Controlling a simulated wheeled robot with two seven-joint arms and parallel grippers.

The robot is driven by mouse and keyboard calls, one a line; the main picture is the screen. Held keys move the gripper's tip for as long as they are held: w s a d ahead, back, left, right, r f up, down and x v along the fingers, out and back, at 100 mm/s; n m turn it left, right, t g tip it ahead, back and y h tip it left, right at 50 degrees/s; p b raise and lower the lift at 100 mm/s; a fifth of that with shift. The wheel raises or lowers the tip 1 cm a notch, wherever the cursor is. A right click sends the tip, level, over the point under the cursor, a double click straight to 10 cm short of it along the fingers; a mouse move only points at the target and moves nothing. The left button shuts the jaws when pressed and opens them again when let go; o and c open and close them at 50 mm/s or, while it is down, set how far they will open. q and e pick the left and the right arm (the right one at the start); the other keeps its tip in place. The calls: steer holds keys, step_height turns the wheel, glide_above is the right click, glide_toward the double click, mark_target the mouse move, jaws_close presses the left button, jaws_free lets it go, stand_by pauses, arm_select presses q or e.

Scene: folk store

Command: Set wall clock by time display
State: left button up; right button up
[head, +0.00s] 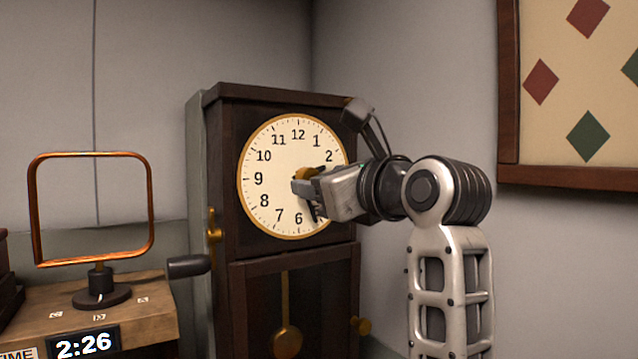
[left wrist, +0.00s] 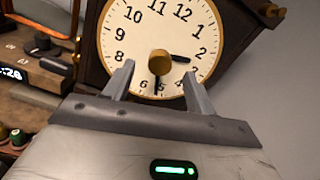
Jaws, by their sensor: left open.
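The wall clock (head: 268,200) has a cream dial in a dark wooden case; its dial also shows in the left wrist view (left wrist: 130,40). A brass knob (left wrist: 159,63) sits at the dial's centre. In the left wrist view the short hand (left wrist: 182,59) points between 2 and 3, and the long hand (left wrist: 156,85) between 5 and 6. The time display (head: 84,344) reads 2:26. My left gripper (head: 303,184) is at the dial's centre, fingers open on either side of the knob in the wrist view; contact cannot be told. It partly hides the hands in the head view.
A wooden-topped unit (head: 150,300) with a copper loop antenna (head: 152,205) stands left of the clock. A black handle (head: 188,266) sticks out toward the clock. A framed board (head: 560,178) hangs on the right wall. A brass pendulum (head: 287,340) hangs below the dial.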

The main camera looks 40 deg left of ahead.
arm_select(q)
steer(key=shift+b+v, duration=0.45)
steer(key=shift+v, duration=2)
steer(key=shift+a, duration=0.1)
steer(key=p+x, duration=0.2)
steer(key=x, duration=0.6)
steer(key=b+v, duration=0.1)
steer(key=v, duration=0.5)
steer(key=shift+d+b, duration=0.2)
steer(key=shift+b, duration=0.15)
